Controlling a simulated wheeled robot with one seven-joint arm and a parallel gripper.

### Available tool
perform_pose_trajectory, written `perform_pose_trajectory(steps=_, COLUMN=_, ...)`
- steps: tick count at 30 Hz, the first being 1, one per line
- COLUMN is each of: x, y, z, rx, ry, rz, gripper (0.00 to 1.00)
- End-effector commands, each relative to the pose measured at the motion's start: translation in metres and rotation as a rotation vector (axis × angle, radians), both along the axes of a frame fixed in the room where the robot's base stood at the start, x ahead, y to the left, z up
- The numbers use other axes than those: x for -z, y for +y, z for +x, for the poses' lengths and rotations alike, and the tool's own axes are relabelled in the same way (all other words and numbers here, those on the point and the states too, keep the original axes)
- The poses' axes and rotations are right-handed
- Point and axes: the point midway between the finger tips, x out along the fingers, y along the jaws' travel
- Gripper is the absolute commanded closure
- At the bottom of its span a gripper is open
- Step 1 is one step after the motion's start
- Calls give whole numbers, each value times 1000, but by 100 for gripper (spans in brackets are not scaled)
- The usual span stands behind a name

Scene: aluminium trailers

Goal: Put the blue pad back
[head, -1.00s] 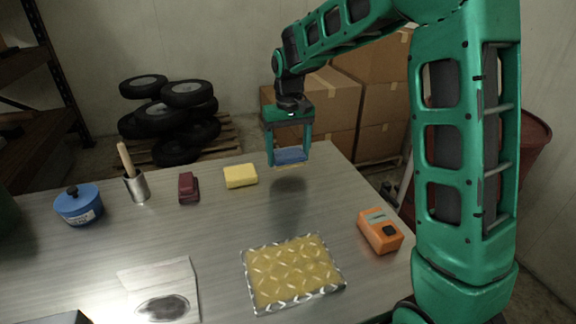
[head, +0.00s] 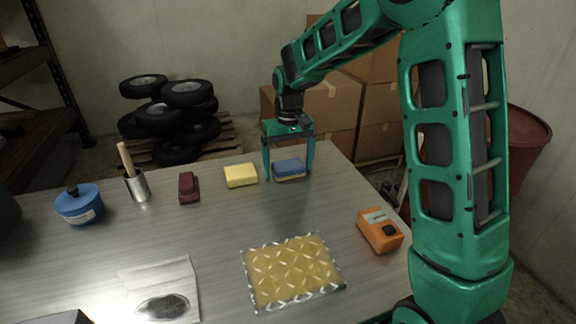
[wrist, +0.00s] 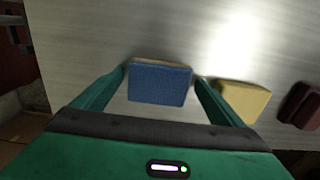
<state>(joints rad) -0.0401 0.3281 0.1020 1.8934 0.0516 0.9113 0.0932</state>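The blue pad (head: 289,168) lies on the metal table, blue side up over a tan underside, to the right of the yellow pad (head: 241,175). My gripper (head: 288,172) is around it, pointing down, with one finger at each side. The fingers stand slightly apart from the pad's sides, so the gripper looks open. In the wrist view the blue pad (wrist: 160,84) sits between the two fingers, with the yellow pad (wrist: 242,100) just beyond the right finger. The maroon pad (head: 189,187) completes the row at the left.
A steel cup with a wooden handle (head: 138,187) and a blue pot (head: 79,205) stand at the left. A stained sheet (head: 162,290) lies front left. The table's middle is clear.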

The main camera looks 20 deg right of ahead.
Motion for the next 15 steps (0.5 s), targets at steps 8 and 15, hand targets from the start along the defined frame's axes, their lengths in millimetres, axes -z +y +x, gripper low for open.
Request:
perform_pose_trajectory(steps=8, x=-11, y=0, z=1, rx=0, ry=-2, rz=0, gripper=8)
perform_pose_trajectory(steps=15, x=-55, y=0, z=1, rx=0, ry=-4, rz=0, gripper=8)
